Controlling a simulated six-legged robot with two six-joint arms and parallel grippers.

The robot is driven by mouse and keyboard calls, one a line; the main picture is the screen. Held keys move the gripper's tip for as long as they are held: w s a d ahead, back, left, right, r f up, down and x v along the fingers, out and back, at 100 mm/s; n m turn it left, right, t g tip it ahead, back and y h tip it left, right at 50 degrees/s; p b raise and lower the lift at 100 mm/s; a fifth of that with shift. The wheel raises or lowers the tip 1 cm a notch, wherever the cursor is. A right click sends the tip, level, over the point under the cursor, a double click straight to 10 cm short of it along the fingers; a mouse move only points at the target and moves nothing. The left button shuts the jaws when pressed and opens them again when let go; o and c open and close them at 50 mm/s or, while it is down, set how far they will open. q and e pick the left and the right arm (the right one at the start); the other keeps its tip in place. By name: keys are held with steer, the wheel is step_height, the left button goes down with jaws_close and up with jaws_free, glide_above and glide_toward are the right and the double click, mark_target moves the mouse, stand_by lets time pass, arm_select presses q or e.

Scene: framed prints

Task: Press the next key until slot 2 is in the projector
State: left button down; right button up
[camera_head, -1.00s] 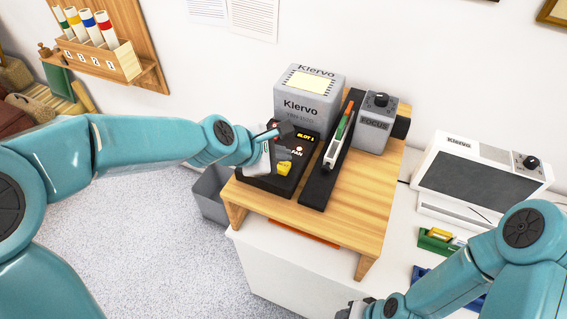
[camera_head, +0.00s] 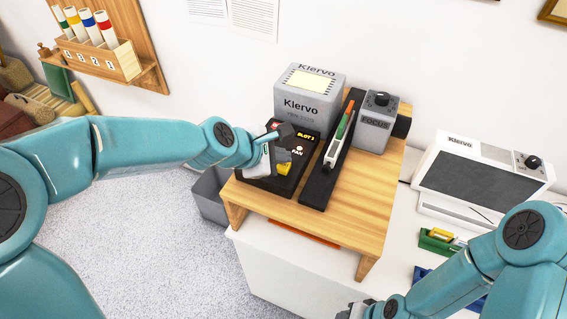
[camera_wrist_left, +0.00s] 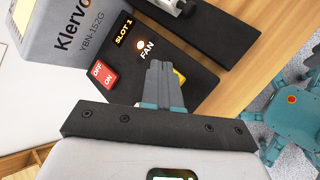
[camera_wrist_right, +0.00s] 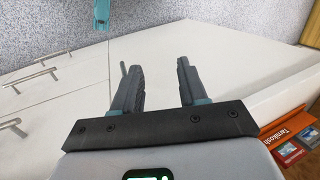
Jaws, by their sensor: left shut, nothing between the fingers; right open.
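The grey Klervo projector (camera_head: 305,100) stands on the wooden stand with a black control panel (camera_head: 262,182) in front. The panel's lit display (camera_wrist_left: 124,32) reads SLOT 1 in the left wrist view. A yellow key (camera_head: 284,169) lies low on the panel, partly hidden by my left fingers. My left gripper (camera_head: 286,132) is shut and empty above the panel; in the left wrist view its fingertips (camera_wrist_left: 158,66) overlap the key's edge. I cannot tell whether they touch it. My right gripper (camera_wrist_right: 160,78) is open and empty, over the white cabinet.
A red OFF/ON switch (camera_wrist_left: 104,76) and a FAN light (camera_wrist_left: 141,44) share the panel. A black tray rail (camera_head: 318,188) and a grey FOCUS box (camera_head: 375,128) stand to the right. A white Klervo viewer (camera_head: 480,170) is farther right. A grey bin (camera_head: 208,195) stands below left.

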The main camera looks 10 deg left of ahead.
mark_target(281, 167)
arm_select(q)
steer(key=shift+f+b, duration=0.8)
steer(key=shift+f, duration=0.1)
stand_by(0.6)
steer(key=shift+r, duration=0.15)
steer(key=shift+r+p, duration=1.2)
steer(key=shift+p, duration=0.15)
step_height(281, 167, up, 5)
steer(key=p, duration=0.5)
steer(key=shift+r, duration=0.1)
stand_by(0.3)
